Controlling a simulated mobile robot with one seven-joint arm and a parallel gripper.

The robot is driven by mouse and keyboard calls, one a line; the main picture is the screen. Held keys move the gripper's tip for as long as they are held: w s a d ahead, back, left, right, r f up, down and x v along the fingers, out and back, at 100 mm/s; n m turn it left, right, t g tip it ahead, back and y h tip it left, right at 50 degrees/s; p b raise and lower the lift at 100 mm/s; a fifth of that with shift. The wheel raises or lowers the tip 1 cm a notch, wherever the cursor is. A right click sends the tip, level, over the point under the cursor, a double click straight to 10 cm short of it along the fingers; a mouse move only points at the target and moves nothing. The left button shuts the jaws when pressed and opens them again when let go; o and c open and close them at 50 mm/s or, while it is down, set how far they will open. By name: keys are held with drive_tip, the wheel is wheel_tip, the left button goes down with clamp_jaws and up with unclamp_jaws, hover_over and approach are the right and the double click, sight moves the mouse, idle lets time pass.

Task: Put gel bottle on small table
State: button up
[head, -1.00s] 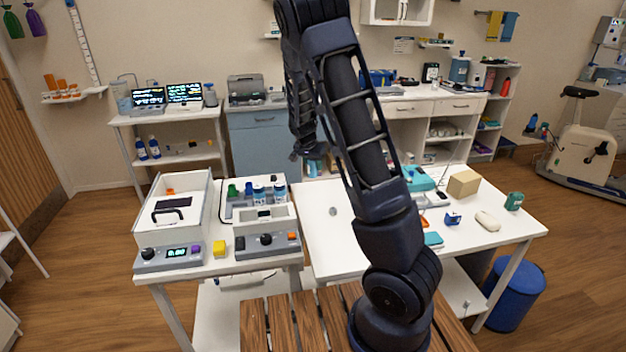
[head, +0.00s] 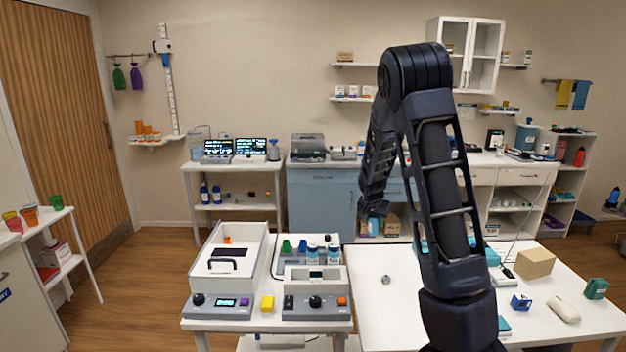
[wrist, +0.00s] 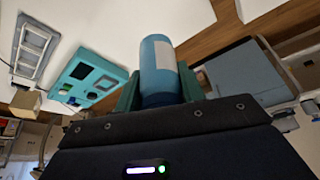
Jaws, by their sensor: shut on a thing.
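The gel bottle appears to be the blue bottle with a pale label (wrist: 160,68) in the wrist view. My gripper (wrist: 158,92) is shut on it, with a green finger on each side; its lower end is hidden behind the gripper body. In the head view my gripper (head: 373,210) hangs in front of the back counter, small and dark; I cannot make out the bottle clearly there. Several white tables are in view, and which one is the small table is not certain. One is a narrow white table (head: 52,216) at the left, with coloured cups on it.
A white table (head: 375,325) at the front right holds a cardboard box (head: 535,263) and several small items. Left of it, another table carries a white open box (head: 207,268) and control units. A monitor table (head: 190,165) stands behind. Open wooden floor lies at the left.

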drive_tip(key=w+d+f+n+y, duration=0.1)
drive_tip(key=d+f+n+y, duration=0.1)
drive_tip(key=f+n, duration=0.3)
drive_tip(key=shift+d+f, duration=0.8)
drive_tip(key=shift+f, duration=1.1)
drive_tip(key=s+d+r+m+h, duration=0.1)
drive_tip(key=s+d+r, duration=0.2)
drive_tip(key=d, duration=0.5)
drive_tip(key=s+d+r+m, duration=0.2)
drive_tip(key=d, duration=0.5)
drive_tip(key=s+d+r+m+h, duration=0.1)
drive_tip(key=s+d+r, duration=0.2)
drive_tip(key=d, duration=0.5)
drive_tip(key=s+d+r+m+g+h, duration=0.1)
drive_tip(key=s+d+r+m, duration=0.15)
drive_tip(key=s+d, duration=0.5)
drive_tip(key=s+d+r+m, duration=0.2)
drive_tip(key=s+d+r, duration=0.1)
drive_tip(key=s+d, duration=0.45)
drive_tip(key=f, duration=1.9)
drive_tip(key=shift+a+f, duration=0.2)
drive_tip(key=shift+a, duration=0.05)
drive_tip(key=shift+f, duration=0.15)
